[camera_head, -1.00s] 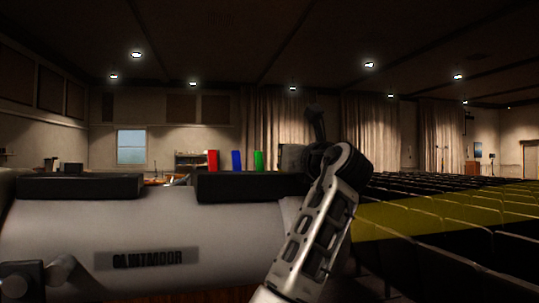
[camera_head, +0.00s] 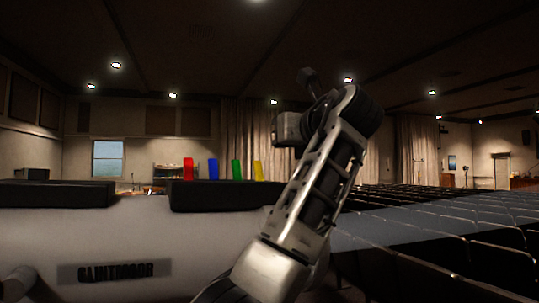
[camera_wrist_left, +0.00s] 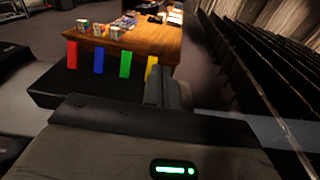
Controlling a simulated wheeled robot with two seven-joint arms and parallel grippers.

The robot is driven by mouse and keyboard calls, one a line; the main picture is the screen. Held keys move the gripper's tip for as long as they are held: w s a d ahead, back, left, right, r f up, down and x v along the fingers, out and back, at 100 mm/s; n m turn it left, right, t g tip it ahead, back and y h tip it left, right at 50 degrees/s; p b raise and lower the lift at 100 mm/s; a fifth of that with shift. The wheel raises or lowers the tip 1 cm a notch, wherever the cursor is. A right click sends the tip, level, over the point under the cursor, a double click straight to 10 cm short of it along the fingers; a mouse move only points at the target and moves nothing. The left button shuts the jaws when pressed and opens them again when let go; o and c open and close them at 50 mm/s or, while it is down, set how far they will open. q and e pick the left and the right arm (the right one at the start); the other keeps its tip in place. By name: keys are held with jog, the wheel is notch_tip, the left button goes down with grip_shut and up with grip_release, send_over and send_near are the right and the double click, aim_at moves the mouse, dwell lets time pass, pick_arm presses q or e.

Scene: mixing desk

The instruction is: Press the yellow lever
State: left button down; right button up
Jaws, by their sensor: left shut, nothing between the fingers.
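The yellow lever (camera_head: 258,170) is the rightmost in a row of coloured levers on a black block (camera_head: 225,197). In the left wrist view the yellow lever (camera_wrist_left: 152,66) is partly hidden behind my left gripper (camera_wrist_left: 165,85). This gripper is shut and empty, with its fingers pointing toward the lever. In the head view my left gripper (camera_head: 290,128) shows above and right of the lever; its fingertips are not clear. Whether it touches the lever cannot be told. My right gripper is not in view.
The red lever (camera_wrist_left: 72,55), blue lever (camera_wrist_left: 99,61) and green lever (camera_wrist_left: 125,64) stand close beside it to the left. A wooden table (camera_wrist_left: 150,38) with small items lies beyond. Rows of dark seats (camera_head: 440,225) fill the right.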

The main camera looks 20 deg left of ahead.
pick_arm(q)
jog(key=s+d+r, duration=0.1)
jog(key=d, duration=0.1)
jog(key=s+d+r, duration=0.1)
jog(key=s+d, duration=0.1)
jog(key=shift+s+r+b, duration=0.1)
jog(key=shift+r+b, duration=0.05)
jog(key=shift+b, duration=0.15)
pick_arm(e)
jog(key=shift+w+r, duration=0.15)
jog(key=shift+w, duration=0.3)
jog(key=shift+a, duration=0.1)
